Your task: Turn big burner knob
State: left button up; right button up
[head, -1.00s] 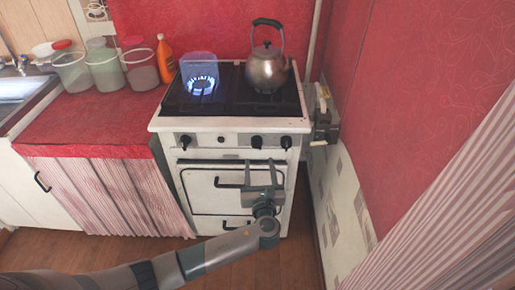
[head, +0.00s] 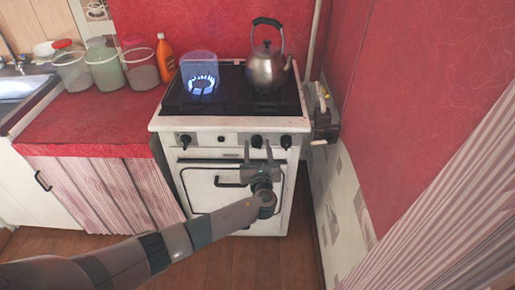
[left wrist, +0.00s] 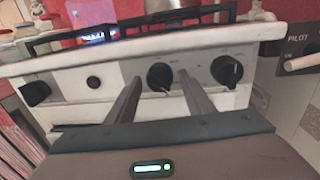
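The white stove (head: 232,125) has a front panel with black knobs: a left knob (head: 185,140), a small middle button (head: 221,138), a centre-right knob (head: 257,141) and a far-right knob (head: 286,142). Which one is the big burner's cannot be told from markings. My left gripper (head: 258,150) is open and empty just below and in front of the centre-right knob. In the left wrist view its fingers point at that knob (left wrist: 160,77), which shows between the fingertips; contact cannot be told. The far-right knob (left wrist: 226,70) is right of the fingers. My right gripper is out of view.
A blue flame (head: 203,82) burns on the left of the cooktop. A metal kettle (head: 267,68) stands at the right. The oven handle (head: 228,184) is below the panel. A wall (head: 345,190) and a dark box with a handle (head: 325,127) are close on the right.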

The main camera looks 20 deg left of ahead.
pick_arm(q)
jog(key=c, duration=0.8)
